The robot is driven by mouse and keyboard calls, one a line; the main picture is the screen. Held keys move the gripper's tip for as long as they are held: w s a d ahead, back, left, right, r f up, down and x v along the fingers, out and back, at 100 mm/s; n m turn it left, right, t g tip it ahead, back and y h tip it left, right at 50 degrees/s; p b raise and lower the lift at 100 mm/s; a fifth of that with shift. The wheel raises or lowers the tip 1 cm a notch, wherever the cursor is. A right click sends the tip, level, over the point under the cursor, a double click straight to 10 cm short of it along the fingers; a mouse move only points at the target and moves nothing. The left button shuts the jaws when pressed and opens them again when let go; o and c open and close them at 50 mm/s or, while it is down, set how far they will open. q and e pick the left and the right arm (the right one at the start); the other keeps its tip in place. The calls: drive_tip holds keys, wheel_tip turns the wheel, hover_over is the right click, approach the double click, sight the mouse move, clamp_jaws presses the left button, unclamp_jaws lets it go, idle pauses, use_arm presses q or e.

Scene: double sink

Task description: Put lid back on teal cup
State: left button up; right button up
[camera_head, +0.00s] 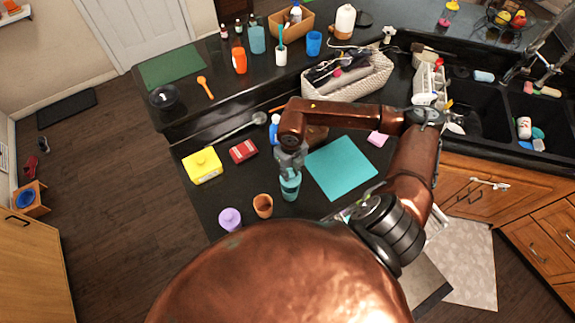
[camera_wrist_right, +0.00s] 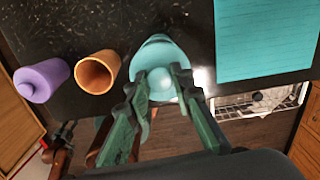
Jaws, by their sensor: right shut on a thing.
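The teal cup (camera_head: 290,187) stands upright on the black counter, left of the teal mat. My right gripper (camera_head: 289,166) points down right over its top. In the right wrist view my right gripper (camera_wrist_right: 161,86) is shut on the rounded knob of a pale teal lid, and teal shows beyond the fingertips (camera_wrist_right: 157,52). The lid is over the cup's mouth. The fingers hide the rim, so I cannot tell whether lid and cup touch or are seated.
An orange cup (camera_head: 263,205) and a lidded purple cup (camera_head: 230,219) stand close to the left. The teal mat (camera_head: 341,168) lies to the right. A yellow box (camera_head: 202,165) and a red box (camera_head: 243,151) lie farther back left. A woven basket (camera_head: 347,88) stands behind.

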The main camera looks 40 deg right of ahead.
drive_tip(key=shift+f, duration=0.5)
drive_tip(key=shift+f+b, duration=0.65)
drive_tip(key=shift+f, duration=0.45)
use_arm(q)
drive_tip(key=f, duration=0.1)
drive_tip(key=f+b, duration=0.2)
drive_tip(key=f, duration=0.1)
drive_tip(key=shift+s+d, duration=0.15)
drive_tip(key=shift+s, duration=0.2)
use_arm(e)
wheel_tip(320, 180, down, 3)
drive_tip(key=shift+f, duration=0.1)
use_arm(q)
drive_tip(key=shift+s, duration=0.5)
drive_tip(key=shift+w+f+b, duration=0.15)
drive_tip(key=shift+f+b, duration=0.35)
drive_tip(key=shift+b, duration=0.25)
